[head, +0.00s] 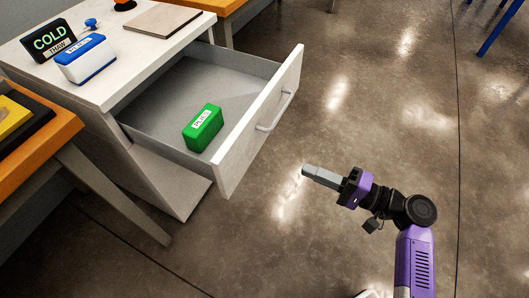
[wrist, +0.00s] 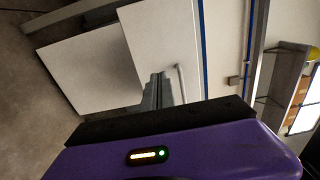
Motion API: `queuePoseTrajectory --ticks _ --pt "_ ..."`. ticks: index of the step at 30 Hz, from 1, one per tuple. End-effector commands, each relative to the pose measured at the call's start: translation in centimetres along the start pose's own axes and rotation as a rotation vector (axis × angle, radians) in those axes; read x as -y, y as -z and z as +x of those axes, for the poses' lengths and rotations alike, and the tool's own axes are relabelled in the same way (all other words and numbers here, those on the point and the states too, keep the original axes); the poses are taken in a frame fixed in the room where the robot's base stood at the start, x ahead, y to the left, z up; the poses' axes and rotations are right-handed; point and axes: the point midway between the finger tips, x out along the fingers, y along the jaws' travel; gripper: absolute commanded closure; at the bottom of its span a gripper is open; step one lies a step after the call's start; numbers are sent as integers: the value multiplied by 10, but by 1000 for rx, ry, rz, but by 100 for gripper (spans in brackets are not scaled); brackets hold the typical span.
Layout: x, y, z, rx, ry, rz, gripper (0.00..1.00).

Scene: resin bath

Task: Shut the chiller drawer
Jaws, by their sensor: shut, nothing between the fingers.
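The chiller drawer (head: 254,128) is pulled out of the white cabinet in the head view. Its front has a bar handle (head: 275,111). A green labelled box (head: 203,128) sits inside, near the front-left of the drawer. My gripper (head: 306,171) is shut and empty, in front of the drawer front and to its right in the picture, apart from it. In the wrist view the shut fingers (wrist: 158,82) point toward the white drawer front (wrist: 160,40), with the handle (wrist: 181,83) beside them. The inside of the drawer is not visible there.
On the cabinet top (head: 112,88) stand a COLD sign (head: 49,40), a blue and white box (head: 86,60) and a flat board (head: 162,20). An orange-topped table (head: 61,122) stands at the left. The floor (head: 380,100) right of the drawer is clear.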

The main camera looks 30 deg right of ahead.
Motion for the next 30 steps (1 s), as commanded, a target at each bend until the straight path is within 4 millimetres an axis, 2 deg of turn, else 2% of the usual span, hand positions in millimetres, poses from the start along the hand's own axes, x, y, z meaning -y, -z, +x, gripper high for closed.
queuePoseTrajectory --ticks 5,21,25,30 --pt "-1 -4 14 14 -3 1 100" --pt "-2 -4 114 11 -4 0 100" --pt "-2 -4 129 12 -5 0 100" --pt "-2 -4 139 10 -5 0 100"
